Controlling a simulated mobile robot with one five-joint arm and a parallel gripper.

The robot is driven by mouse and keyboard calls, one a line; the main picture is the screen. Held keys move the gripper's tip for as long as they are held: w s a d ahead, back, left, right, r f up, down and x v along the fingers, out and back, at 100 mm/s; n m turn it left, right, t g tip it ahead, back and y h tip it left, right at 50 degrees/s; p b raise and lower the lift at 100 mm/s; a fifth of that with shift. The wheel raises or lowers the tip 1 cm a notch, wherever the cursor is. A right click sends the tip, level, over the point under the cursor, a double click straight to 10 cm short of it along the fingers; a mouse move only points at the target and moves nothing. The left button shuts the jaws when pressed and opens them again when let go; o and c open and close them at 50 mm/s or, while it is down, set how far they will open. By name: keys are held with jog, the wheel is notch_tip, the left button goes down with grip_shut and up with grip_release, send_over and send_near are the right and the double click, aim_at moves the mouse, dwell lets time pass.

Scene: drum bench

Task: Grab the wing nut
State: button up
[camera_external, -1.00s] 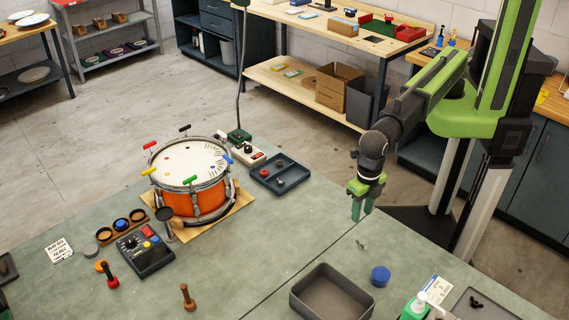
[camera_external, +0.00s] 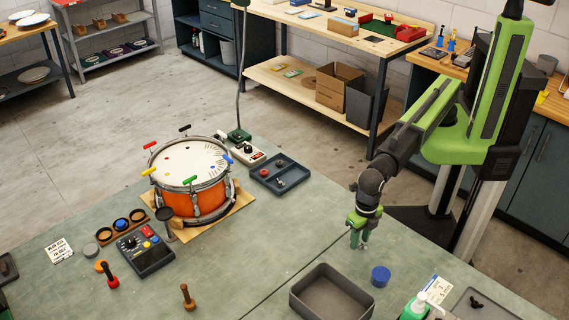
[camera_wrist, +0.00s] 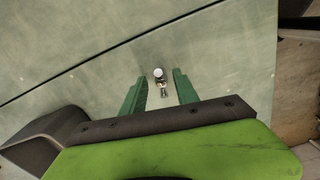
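A small silvery metal piece with a pale round head, which looks like the wing nut (camera_wrist: 160,81), lies on the green bench top in the wrist view. My gripper (camera_wrist: 159,74) is open there, with one green finger on each side of the piece and a gap to each. I cannot tell how high the fingertips are above the bench. In the camera_external view my gripper (camera_external: 358,241) points down at the bench behind the grey bin, and its fingers hide most or all of the piece.
An open grey bin (camera_external: 297,304) and a blue round lid (camera_external: 380,276) stand near my gripper. A tray (camera_external: 487,309) with a small black part and a green bottle (camera_external: 417,308) are at the right. The orange drum (camera_external: 196,204) is well to the left.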

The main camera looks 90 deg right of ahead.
jog(key=shift+r, duration=0.15)
grip_shut()
